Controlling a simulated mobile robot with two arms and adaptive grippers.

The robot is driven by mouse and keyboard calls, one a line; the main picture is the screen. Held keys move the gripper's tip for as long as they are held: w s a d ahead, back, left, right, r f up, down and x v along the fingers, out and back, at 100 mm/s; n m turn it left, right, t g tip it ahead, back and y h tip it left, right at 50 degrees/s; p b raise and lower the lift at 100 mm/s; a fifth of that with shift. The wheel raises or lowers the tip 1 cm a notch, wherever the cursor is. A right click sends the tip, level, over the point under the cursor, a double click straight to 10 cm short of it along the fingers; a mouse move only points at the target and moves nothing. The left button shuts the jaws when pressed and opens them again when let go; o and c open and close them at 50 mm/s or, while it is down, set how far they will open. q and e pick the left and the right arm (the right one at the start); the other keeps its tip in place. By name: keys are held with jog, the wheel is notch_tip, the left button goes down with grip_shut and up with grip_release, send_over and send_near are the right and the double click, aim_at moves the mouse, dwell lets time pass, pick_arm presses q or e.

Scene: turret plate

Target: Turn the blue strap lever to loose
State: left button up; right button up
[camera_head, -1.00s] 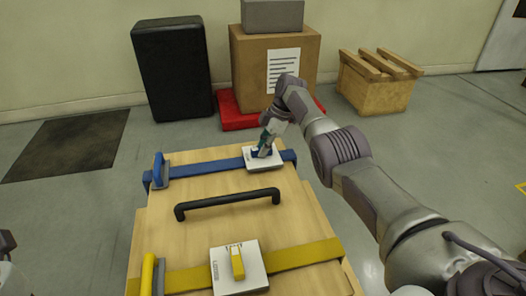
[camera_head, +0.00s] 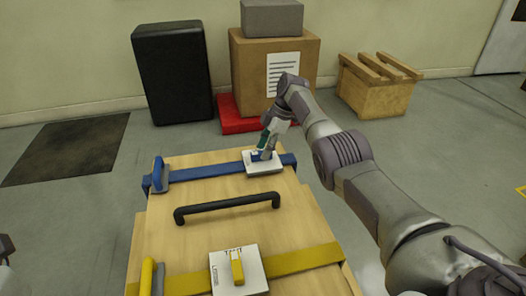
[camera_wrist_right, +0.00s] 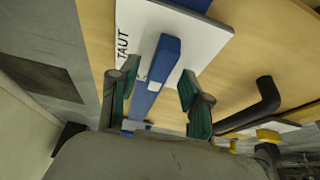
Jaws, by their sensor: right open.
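The blue lever (camera_wrist_right: 160,65) is mounted on a white plate (camera_head: 266,167) on the blue strap (camera_head: 205,169), at the far right of the wooden crate lid. In the wrist view the word TAUT is printed on the plate (camera_wrist_right: 195,40), beside the lever. My right gripper (camera_head: 264,151) is over the lever; the wrist view (camera_wrist_right: 155,97) shows its green-padded fingers open, one on each side of the lever with gaps visible. The gripper hides part of the lever in the head view. My left gripper is not in view.
A black handle (camera_head: 227,205) stands up from the middle of the lid (camera_head: 165,225). Nearer is a yellow lever (camera_head: 237,266) on a white plate across a yellow strap (camera_head: 305,256). A blue buckle (camera_head: 159,175) sits at the left edge. Boxes stand behind on the floor.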

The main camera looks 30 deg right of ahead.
jog(key=v, duration=1)
jog(key=shift+r, duration=0.25)
jog(key=shift+d, duration=0.15)
